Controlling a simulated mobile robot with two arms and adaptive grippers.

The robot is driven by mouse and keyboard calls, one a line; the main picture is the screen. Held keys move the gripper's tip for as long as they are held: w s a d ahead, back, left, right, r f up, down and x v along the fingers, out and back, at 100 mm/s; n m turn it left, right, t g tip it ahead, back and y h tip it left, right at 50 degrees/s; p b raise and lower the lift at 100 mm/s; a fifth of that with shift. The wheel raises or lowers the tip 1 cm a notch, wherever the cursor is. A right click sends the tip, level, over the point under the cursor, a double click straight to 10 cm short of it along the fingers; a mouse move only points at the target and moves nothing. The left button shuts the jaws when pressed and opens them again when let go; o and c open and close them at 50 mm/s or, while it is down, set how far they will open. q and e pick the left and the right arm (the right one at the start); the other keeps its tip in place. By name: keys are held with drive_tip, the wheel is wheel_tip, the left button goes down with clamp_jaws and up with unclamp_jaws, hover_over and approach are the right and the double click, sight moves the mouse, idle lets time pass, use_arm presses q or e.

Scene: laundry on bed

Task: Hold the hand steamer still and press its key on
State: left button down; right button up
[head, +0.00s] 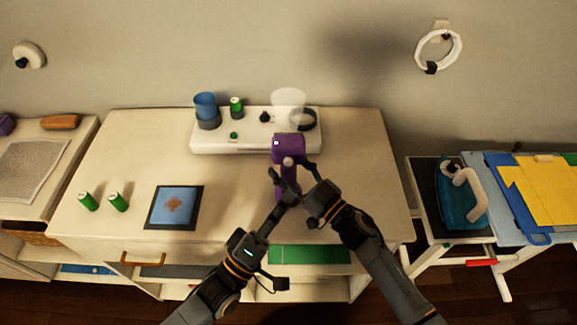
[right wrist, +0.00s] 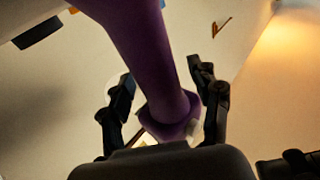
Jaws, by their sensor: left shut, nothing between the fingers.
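The purple hand steamer (head: 289,146) is upright in front of the white base unit (head: 230,143), with its head up and its handle down. A small pale knob, possibly its key, shows on its front below the head, with a white dot at the head's left. My right gripper (head: 308,182) is around the handle, which runs between its two fingers in the right wrist view (right wrist: 163,75); thin gaps seem to show there, but it appears to hold it. My left gripper (head: 284,194) is shut and empty, just in front of the handle; whether it touches is unclear.
The base unit carries a blue cup (head: 206,104), a green-topped can (head: 236,105) and a dark ring. A pale translucent shape (head: 289,100) shows above the steamer. The tabletop's right side is clear.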

drive_tip(key=shift+s+d, duration=0.1)
drive_tip(key=v, duration=1.2)
drive_tip(key=shift+r, duration=0.1)
